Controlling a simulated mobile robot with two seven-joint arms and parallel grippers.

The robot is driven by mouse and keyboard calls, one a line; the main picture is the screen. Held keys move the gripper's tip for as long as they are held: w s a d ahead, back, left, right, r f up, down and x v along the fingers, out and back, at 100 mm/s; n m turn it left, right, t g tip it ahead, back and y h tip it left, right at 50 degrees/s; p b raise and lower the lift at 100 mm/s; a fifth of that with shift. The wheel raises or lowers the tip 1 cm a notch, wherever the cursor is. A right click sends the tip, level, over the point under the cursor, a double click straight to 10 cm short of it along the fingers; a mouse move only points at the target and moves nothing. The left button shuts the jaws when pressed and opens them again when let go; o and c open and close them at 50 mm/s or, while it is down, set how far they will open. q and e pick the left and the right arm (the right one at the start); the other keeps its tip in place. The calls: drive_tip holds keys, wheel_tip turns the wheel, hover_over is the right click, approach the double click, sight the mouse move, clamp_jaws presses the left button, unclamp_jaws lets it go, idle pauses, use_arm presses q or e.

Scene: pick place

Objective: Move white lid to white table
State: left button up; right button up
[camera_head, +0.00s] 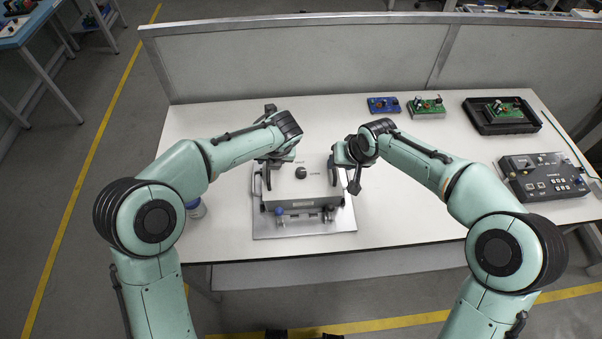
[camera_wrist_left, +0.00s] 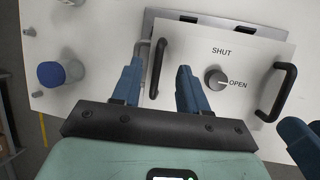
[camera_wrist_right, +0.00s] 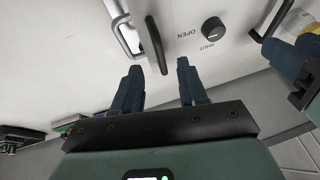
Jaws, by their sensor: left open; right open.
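The white lid (camera_head: 318,182) is a flat panel on a box standing on a metal base plate (camera_head: 345,219), on the white table (camera_head: 410,225). It has a round black knob (camera_wrist_left: 215,80), SHUT and OPEN labels and a black handle at each end. My left gripper (camera_head: 267,176) is open at the left handle (camera_wrist_left: 158,68); in the left wrist view (camera_wrist_left: 157,72) that handle shows between its fingertips. My right gripper (camera_head: 345,178) is open at the right handle (camera_wrist_right: 156,45), which lies between and just beyond its fingertips. I cannot tell whether either gripper touches its handle.
A blue-capped jar (camera_wrist_left: 52,75) stands left of the box. Blue (camera_head: 384,105) and green (camera_head: 427,108) circuit boards, a black tray (camera_head: 480,122) and a dark control box (camera_head: 545,178) stand on the right. A grey partition (camera_head: 300,60) closes the back.

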sight(335, 169)
use_arm(q)
drive_tip(key=x, duration=0.5)
use_arm(e)
drive_tip(key=x, duration=0.5)
use_arm(q)
clamp_jaws()
use_arm(e)
clamp_jaws()
use_arm(q)
drive_tip(key=shift+r, duration=0.1)
use_arm(e)
drive_tip(key=shift+r, duration=0.1)
